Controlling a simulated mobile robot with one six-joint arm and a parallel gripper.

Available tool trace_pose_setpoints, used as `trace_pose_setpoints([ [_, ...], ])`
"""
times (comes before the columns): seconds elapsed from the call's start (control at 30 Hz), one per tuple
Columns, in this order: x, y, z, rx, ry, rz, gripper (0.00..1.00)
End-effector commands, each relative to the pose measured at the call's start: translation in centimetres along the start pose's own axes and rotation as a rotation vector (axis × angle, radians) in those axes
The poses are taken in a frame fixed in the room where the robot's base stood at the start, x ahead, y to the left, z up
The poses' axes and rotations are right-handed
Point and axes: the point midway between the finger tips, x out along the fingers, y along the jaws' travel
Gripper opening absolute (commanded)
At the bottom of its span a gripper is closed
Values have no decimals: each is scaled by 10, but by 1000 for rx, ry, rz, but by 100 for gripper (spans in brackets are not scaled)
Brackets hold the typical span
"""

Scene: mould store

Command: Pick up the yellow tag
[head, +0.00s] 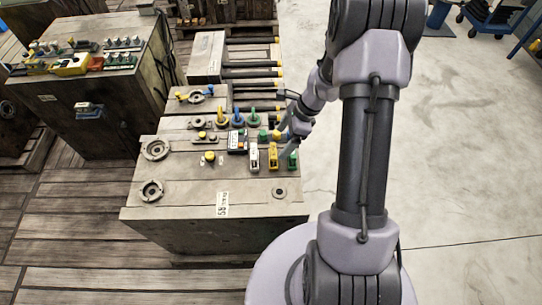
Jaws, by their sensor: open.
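The yellow tag (273,157) hangs or stands near the right side of the metal mould block's top, between a white tag (254,158) and a green tag (292,160). My gripper (287,146) is at the block's right edge, just above and beside the yellow and green tags. It is small in the view and its fingers are partly lost against the coloured parts behind. It is open. I cannot tell whether it touches a tag.
The mould block (180,205) carries metal rings, several coloured fittings, and a white number label (222,204). Another block (110,125) with coloured fittings stands at the left. The concrete floor (470,170) on the right is clear.

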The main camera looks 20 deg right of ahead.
Motion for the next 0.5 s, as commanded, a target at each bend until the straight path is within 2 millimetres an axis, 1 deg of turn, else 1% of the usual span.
trace_pose_setpoints([
  [0.03,14,1,-1,-1,-1,3,85],
  [0.1,23,0,-1,-1,0,1,85],
  [0.27,36,1,0,-1,-1,1,85],
  [0.4,66,2,0,-2,0,2,85],
  [0.5,80,2,1,-2,0,2,85],
])
